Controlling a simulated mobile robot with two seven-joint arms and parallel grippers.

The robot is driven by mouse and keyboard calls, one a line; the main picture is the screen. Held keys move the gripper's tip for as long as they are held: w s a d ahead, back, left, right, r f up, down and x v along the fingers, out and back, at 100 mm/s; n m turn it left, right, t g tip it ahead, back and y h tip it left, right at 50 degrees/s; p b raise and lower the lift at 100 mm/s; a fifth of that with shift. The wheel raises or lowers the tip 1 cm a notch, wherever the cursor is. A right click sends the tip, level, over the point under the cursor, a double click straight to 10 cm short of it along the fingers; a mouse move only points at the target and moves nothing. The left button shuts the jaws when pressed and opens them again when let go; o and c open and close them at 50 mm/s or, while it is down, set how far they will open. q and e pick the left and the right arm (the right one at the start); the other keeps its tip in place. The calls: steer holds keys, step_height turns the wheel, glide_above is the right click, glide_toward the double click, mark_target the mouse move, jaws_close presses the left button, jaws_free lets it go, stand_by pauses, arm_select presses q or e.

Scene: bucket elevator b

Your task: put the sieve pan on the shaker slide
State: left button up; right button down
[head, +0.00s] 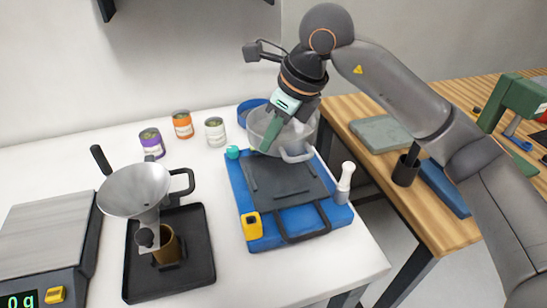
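The sieve pan (306,137), a round translucent grey pan with a loop handle at its front, is at the back end of the shaker slide. The shaker slide (284,187) is a dark grey plate on a blue base. The pan overlaps the slide's far edge in the picture; I cannot tell whether it rests there or hangs above. My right gripper (272,136) points down at the pan, its green fingers in front of or inside the pan's left part. The fingers overlap, so their gap and any hold on the pan are hidden. My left gripper is not in view.
A funnel (136,190) stands over a black tray (193,275) at the left, beside a scale (45,240). Several small jars (215,131) stand behind. A white bottle (345,183) is at the slide's right. A wooden table (455,225) lies right, across a gap.

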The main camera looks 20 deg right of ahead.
mark_target(275, 154)
step_height(275, 154, down, 5)
steer(key=shift+s+f, duration=0.15)
steer(key=shift+f, duration=2.25)
steer(key=shift+f, duration=0.15)
steer(key=c, duration=1.1)
jaws_free()
steer(key=shift+o, duration=0.2)
steer(key=v, duration=1.2)
